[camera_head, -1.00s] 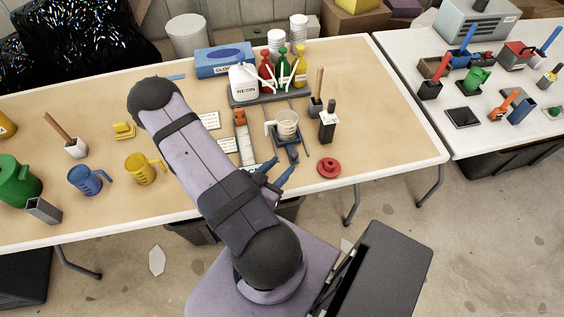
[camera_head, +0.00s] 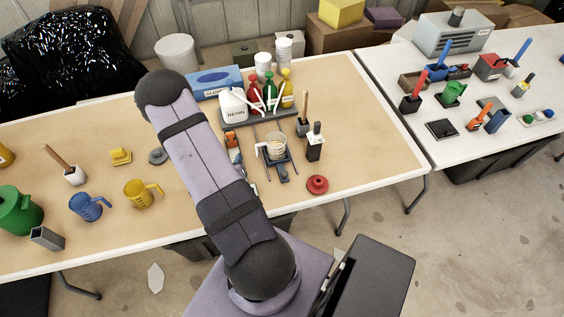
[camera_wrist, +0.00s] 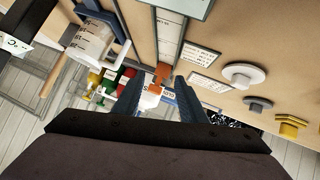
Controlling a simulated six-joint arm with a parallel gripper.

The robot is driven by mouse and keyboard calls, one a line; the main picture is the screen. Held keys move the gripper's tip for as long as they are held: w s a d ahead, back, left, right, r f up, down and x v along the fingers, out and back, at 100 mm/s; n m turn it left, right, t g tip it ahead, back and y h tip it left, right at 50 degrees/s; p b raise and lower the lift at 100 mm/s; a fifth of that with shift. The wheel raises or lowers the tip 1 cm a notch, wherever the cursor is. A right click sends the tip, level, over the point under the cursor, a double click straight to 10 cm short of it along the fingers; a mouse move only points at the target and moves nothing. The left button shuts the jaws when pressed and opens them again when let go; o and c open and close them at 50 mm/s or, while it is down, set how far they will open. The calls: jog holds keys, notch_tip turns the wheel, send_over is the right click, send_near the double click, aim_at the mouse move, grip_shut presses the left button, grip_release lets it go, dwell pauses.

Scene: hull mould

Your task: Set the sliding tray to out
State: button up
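The sliding tray (camera_head: 285,171) is a small dark blue tray with a handle at its near side. It sits between two thin dark rails, and a clear measuring cup (camera_head: 277,147) stands on it. The cup also shows at the upper left of the wrist view (camera_wrist: 91,42), with the tray's blue edge beside it. My gripper (camera_wrist: 158,82) is open in the wrist view, its two blue-grey fingers apart. An orange piece shows between the fingertips, seemingly beyond them.
A resin jug (camera_head: 232,105) and coloured bottles stand behind the tray. A black-handled block (camera_head: 315,148) and a red funnel-like piece (camera_head: 317,184) are at its right. A yellow jug (camera_head: 139,194) and a blue jug (camera_head: 86,207) stand left. The tabletop right of the funnel is clear.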

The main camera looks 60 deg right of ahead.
jog(key=w+a+r+n+t+y+p, duration=0.1)
jog(key=w+a+r+n+y, duration=0.3)
jog(key=w, duration=0.4)
jog(key=w+a+r+n+t+y, duration=0.1)
jog(key=w+a+n+y, duration=0.1)
jog(key=w+a+n, duration=0.45)
jog(key=w+a+r+n+t+y+p, duration=0.1)
jog(key=w+a+r+n+t+y, duration=0.15)
jog(key=w, duration=0.75)
jog(key=s+d+f+g+b, duration=0.1)
jog(key=s+d+g, duration=0.1)
jog(key=s+d, duration=0.4)
jog(key=s+d+f+m+g+h+b, duration=0.1)
jog(key=s+d+g+b, duration=0.1)
jog(key=s+d, duration=0.4)
jog(key=s+d+f+g+h+b, duration=0.1)
jog(key=s+d+g, duration=0.3)
jog(key=s+d, duration=0.2)
jog(key=shift+s+d+f+m+h+b, duration=0.1)
jog(key=shift+d+m+h+b, duration=0.1)
jog(key=shift+d, duration=0.45)
jog(key=shift+d+f+m+h+b, duration=0.1)
jog(key=shift+d+b, duration=0.1)
jog(key=shift+d, duration=0.45)
jog(key=m+g+y, duration=0.3)
jog(key=g+y, duration=0.1)
jog(key=g, duration=0.2)
send_near(284, 173)
jog(key=shift+p+x, duration=1.4)
jog(key=shift+x, duration=2.55)
